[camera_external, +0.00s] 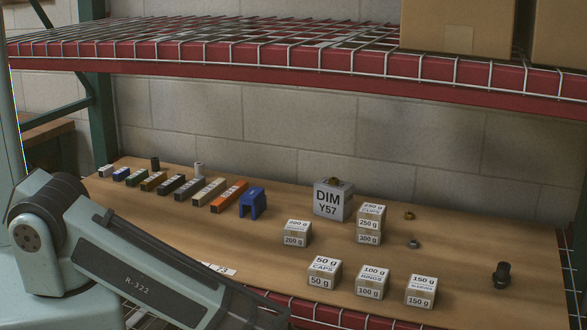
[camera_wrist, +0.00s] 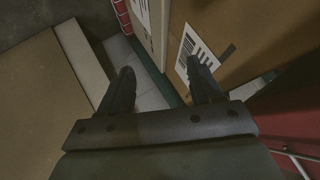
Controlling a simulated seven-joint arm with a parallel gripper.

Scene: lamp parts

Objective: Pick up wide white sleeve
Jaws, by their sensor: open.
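A small white upright cylinder (camera_external: 199,169), which looks like the white sleeve, stands at the back left of the wooden board, behind the row of coloured blocks. It is too small to tell its width or any hole. My gripper (camera_wrist: 162,85) shows in the wrist view with its two dark fingers apart and nothing between them. It is away from the sleeve, and the sleeve is not in the wrist view. In the external view my arm reaches across the lower left and its gripper end is out of the picture.
A black cylinder (camera_external: 155,163) stands left of the white one. A row of blocks (camera_external: 183,187) and a blue bracket (camera_external: 252,203) lie in front. A grey DIM box (camera_external: 332,199) and several weight boxes (camera_external: 324,272) stand further right. A red shelf beam (camera_external: 300,70) crosses above. Cardboard boxes (camera_wrist: 240,40) fill the wrist view.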

